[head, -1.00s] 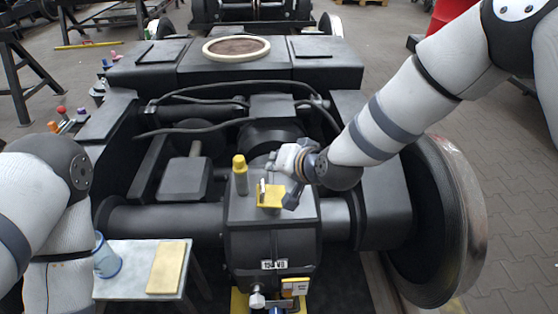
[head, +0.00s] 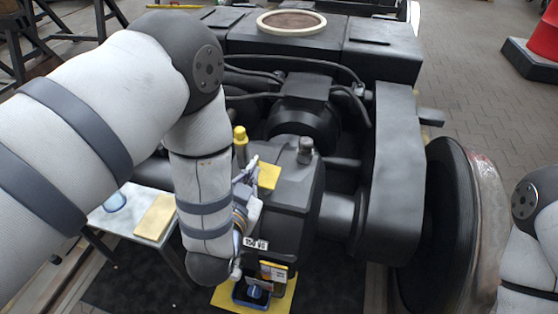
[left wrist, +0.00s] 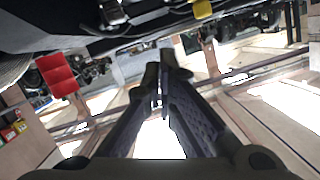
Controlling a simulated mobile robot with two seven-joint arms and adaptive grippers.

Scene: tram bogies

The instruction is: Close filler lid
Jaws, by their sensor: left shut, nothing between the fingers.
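A small yellow plate (head: 268,177), which looks like the filler lid, is on top of the dark gearbox housing (head: 290,195) in the head view. I cannot tell whether it is raised or flat. A yellow-capped post (head: 240,140) stands behind it to the left, and a short grey cylinder (head: 305,150) to its right. My left gripper (head: 250,170) is just left of the yellow plate; touching or apart is unclear. The left wrist view shows its dark fingers (left wrist: 161,82) together and empty. My right gripper is out of view; only part of the right arm shows.
A side table (head: 113,228) with a yellow pad (head: 155,217) and a blue round container (head: 115,202) is at the left. A large wheel (head: 450,225) stands at the right. Black hoses (head: 300,62) cross behind the housing. A red drum (head: 545,35) is at the far right.

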